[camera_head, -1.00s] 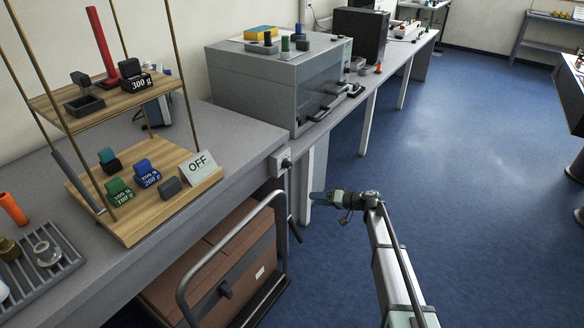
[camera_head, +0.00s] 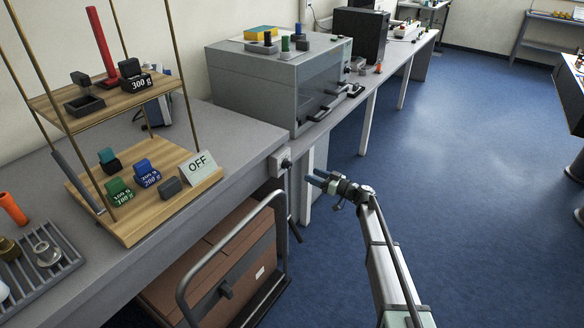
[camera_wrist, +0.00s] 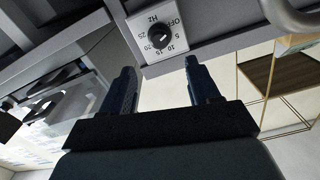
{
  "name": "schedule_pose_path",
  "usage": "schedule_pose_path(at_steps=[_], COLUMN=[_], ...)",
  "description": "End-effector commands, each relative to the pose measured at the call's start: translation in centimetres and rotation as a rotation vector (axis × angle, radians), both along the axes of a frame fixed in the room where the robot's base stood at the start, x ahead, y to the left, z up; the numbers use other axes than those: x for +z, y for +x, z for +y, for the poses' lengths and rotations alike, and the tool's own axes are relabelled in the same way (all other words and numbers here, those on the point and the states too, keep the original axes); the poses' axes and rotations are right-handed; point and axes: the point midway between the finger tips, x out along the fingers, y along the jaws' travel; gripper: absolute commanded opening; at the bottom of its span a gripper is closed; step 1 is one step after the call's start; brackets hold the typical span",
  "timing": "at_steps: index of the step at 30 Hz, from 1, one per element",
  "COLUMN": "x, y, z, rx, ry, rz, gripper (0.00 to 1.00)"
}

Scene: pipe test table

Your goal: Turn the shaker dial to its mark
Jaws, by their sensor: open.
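The shaker dial (camera_wrist: 158,38) is a round black knob on a pale plate in the wrist view. The plate (camera_wrist: 172,58) is marked Hz, OFF, 5, 10, 15, 20 and 25. In the head view the dial (camera_head: 286,163) is small, on the bench's front edge. My gripper (camera_wrist: 163,80) is open and empty, its two dark fingers pointing toward the plate with the dial between and beyond their tips. They look apart from it. In the head view my gripper (camera_head: 312,180) is to the right of and below the dial. Which setting the knob points to is hard to tell.
A cart handle (camera_head: 232,243) rises below the dial. A grey oven-like box (camera_head: 270,85) stands behind. The floor at right is clear.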

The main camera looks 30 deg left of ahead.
Motion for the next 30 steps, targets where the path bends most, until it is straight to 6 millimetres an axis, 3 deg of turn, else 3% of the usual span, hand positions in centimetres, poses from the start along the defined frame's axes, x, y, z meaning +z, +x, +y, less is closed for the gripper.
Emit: schedule_pose_path(at_steps=[15, 21, 30], x=[-0.1, -0.1, 0.0], y=[0.1, 0.1, 0.1], z=[8.9, 10.6, 11.2], rx=[0.0, -0.001, -0.002], ry=[-0.001, -0.001, -0.001], rz=[0.003, 0.003, 0.003], gripper=[0.61, 0.61, 0.61])
